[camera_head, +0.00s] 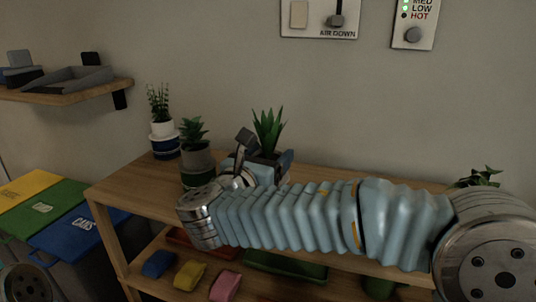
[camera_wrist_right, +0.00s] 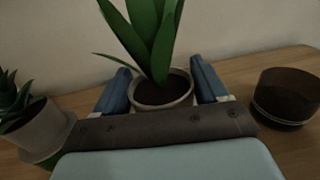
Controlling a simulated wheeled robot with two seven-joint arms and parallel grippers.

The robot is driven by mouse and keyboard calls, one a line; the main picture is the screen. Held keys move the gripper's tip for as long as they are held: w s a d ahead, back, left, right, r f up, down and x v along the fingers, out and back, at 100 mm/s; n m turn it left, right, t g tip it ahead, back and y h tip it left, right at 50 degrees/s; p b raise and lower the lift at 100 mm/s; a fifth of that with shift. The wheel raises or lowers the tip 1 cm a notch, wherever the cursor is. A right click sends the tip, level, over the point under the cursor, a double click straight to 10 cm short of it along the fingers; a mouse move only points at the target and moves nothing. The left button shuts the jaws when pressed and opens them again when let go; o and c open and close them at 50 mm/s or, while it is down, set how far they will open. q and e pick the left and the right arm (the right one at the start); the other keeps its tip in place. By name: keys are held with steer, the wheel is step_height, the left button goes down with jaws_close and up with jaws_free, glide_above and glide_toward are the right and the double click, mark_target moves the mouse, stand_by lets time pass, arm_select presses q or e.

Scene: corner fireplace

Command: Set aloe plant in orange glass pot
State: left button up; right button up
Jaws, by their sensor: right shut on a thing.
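The aloe plant (camera_head: 268,128) has long pointed green leaves and stands over the shelf top in the head view. In the right wrist view, the aloe plant (camera_wrist_right: 150,42) sits in a small pale pot (camera_wrist_right: 163,104) with dark soil. My right gripper (camera_head: 266,155) is shut on this pot, one blue finger on each side. Whether the pot touches the wood is unclear. A dark brownish glass pot (camera_wrist_right: 284,98), seemingly the orange one, stands to the right of the gripper in the wrist view, apart from it. My arm hides it in the head view. My left gripper is not in view.
A spiky plant in a grey pot (camera_head: 198,156) inside a green pot stands left of my gripper. A leafy plant in a white pot (camera_head: 162,128) stands farther left. Another plant (camera_head: 480,177) shows at right. The wall is close behind the wooden shelf top (camera_head: 130,190).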

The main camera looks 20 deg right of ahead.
steer(key=shift+f+b, duration=0.3)
steer(key=shift+f, duration=0.1)
stand_by(0.8)
steer(key=o, duration=0.8)
steer(key=shift+o, duration=0.2)
